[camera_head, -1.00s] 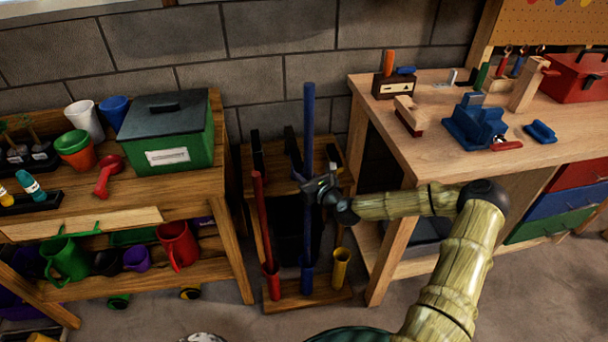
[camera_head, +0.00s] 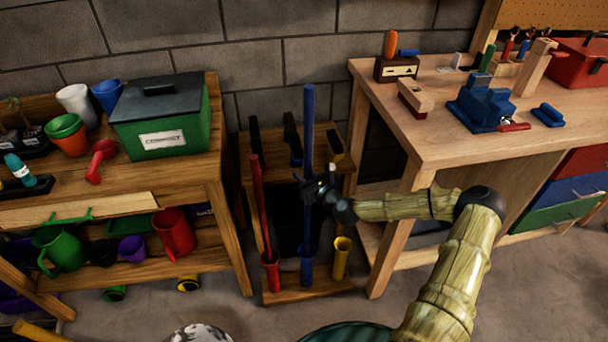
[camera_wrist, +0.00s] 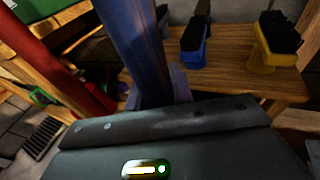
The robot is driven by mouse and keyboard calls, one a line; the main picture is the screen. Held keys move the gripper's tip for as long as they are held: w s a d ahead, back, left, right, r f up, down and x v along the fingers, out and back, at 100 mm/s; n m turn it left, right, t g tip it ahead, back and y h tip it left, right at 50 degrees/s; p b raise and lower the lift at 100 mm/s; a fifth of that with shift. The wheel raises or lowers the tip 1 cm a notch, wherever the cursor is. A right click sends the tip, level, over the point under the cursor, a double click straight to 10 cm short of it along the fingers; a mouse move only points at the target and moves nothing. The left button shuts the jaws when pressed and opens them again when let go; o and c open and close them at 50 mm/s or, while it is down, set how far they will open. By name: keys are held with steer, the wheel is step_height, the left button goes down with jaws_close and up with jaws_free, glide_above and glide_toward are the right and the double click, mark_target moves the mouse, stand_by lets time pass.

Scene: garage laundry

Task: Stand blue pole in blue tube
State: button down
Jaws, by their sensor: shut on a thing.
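The blue pole (camera_head: 308,130) stands upright in the head view, and its lower end meets the mouth of the blue tube (camera_head: 306,272). It looks to be in the tube, though how deep I cannot tell. My gripper (camera_head: 316,191) is shut on the pole at about mid-height, well above the tube. In the wrist view the blue pole (camera_wrist: 132,45) rises close beyond the gripper body. The blue tube is not clearly visible there.
A red pole (camera_head: 259,200) leans in the red tube (camera_head: 271,272) to the left. The yellow tube (camera_head: 341,258) to the right looks empty. Brushes hang on the wooden rack (camera_head: 270,180) behind. A shelf (camera_head: 228,215) and a workbench (camera_head: 440,150) flank the rack.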

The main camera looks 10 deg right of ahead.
step_height(320, 180, down, 7)
steer(key=b, duration=0.5)
steer(key=shift+r, duration=0.2)
steer(key=shift+f, duration=0.15)
stand_by(0.4)
step_height(320, 180, down, 11)
steer(key=b, duration=0.9)
steer(key=shift+f, duration=0.2)
steer(key=c, duration=1.1)
jaws_free()
steer(key=shift+r, duration=0.15)
steer(key=p+v, duration=0.3)
steer(key=v, duration=1.4)
steer(key=shift+s+d, duration=0.1)
steer(key=shift+s, duration=0.05)
